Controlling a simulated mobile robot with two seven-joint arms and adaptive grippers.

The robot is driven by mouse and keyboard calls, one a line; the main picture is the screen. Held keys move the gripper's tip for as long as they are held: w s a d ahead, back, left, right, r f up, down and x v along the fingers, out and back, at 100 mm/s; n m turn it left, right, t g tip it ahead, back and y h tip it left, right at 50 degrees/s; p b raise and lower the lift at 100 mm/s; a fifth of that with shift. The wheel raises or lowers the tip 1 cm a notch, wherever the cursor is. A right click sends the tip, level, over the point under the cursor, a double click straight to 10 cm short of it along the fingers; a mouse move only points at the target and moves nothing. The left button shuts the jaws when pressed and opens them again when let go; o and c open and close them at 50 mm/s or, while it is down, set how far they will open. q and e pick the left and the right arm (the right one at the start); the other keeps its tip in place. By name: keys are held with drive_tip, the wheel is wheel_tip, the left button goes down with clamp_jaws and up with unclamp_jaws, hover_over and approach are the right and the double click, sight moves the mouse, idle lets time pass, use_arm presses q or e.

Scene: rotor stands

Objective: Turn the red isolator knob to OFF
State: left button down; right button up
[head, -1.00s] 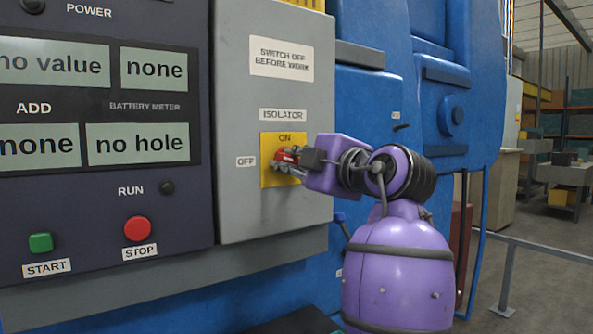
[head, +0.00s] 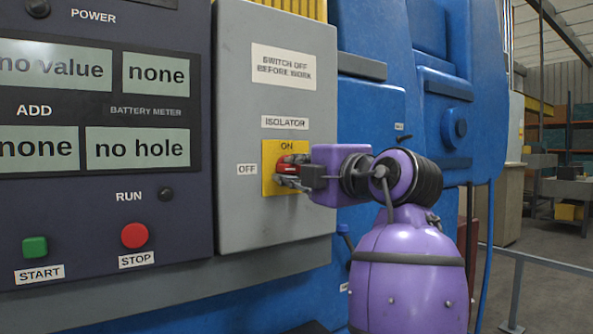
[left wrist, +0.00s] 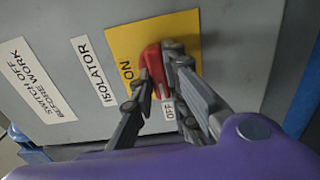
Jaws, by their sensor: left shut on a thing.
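The red isolator knob (head: 288,168) sits on a yellow plate (head: 270,184) on the grey isolator box. The ON label is above it and the OFF label (head: 247,169) is to its left in the head view. My left gripper (head: 292,172) reaches in from the right and is shut on the knob, partly hiding it. In the left wrist view the knob (left wrist: 155,70) is between the two dark fingers, its lower end close to the OFF label (left wrist: 168,108). The knob looks roughly level in the head view. My right gripper is not in view.
The dark control panel at left has displays, a green START button (head: 35,247) and a red STOP button (head: 134,236). A blue machine body (head: 372,125) is behind my arm. A grey rail (head: 535,262) stands at the right, with open floor beyond.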

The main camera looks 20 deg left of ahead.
use_arm(q)
drive_tip(key=c, duration=1.7)
unclamp_jaws()
drive_tip(key=v, duration=1.2)
drive_tip(key=shift+s, duration=0.15)
